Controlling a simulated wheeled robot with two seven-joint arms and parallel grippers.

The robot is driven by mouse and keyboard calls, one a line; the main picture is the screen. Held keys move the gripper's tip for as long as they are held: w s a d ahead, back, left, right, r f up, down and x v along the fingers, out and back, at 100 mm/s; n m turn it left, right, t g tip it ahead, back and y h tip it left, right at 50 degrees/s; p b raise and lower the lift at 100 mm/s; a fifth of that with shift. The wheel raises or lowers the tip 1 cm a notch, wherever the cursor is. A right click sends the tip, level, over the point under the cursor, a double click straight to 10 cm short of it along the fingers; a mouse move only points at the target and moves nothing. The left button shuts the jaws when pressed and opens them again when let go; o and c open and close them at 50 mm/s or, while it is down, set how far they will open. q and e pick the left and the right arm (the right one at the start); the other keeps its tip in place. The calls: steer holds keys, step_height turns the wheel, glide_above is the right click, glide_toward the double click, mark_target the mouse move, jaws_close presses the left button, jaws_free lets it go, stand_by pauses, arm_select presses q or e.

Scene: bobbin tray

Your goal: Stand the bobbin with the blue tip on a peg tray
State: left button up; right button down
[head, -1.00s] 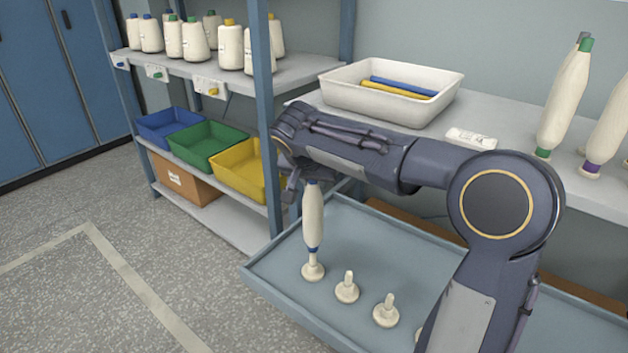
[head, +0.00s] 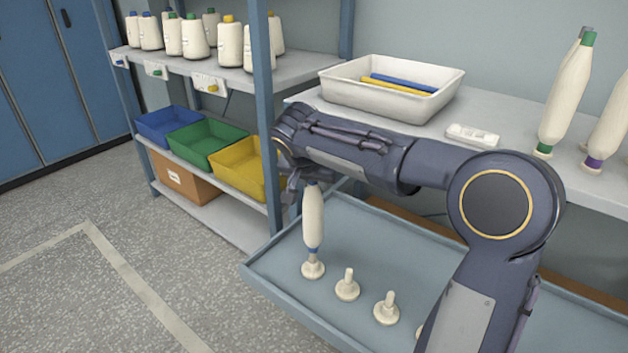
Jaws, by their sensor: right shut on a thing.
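A cream bobbin (head: 313,215) hangs upright with its blue tip at the bottom, at the left end of the peg tray (head: 262,268). The blue tip is right over the leftmost peg (head: 313,270); I cannot tell how far it sits on the peg. My right gripper (head: 304,184) is shut on the bobbin's upper end, with its fingers largely hidden behind my wrist. More pegs, one (head: 347,285) and another (head: 386,309), stand bare to the right. A further one is partly covered by my arm. My left gripper is not in view.
A shelf above the tray holds a white bin (head: 335,97) with blue and yellow rods, a small white label block (head: 472,135) and tall bobbins (head: 565,100) at right. A blue rack post (head: 265,120) stands close behind my gripper. Coloured bins and cones fill the left rack.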

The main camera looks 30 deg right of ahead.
mark_target(314, 197)
steer(key=shift+f+b, duration=1.8)
steer(key=shift+f, duration=0.4)
steer(key=c, duration=1.1)
jaws_free()
steer(key=p+v, duration=0.2)
steer(key=v, duration=0.6)
steer(key=shift+p, duration=0.3)
steer(key=s+a+f+n+y, duration=0.2)
steer(key=s+a+f+y, duration=0.15)
steer(key=s, duration=0.55)
steer(key=s+a+f+n+t+y, duration=0.1)
steer(key=s+a+f+n+y, duration=0.15)
steer(key=s+f, duration=0.45)
steer(key=s+a+f+n+y, duration=0.2)
steer(key=s+n, duration=0.1)
steer(key=s, duration=0.7)
steer(key=r+p, duration=2.8)
steer(key=shift+s+a+r, duration=0.2)
steer(key=shift+a, duration=0.1)
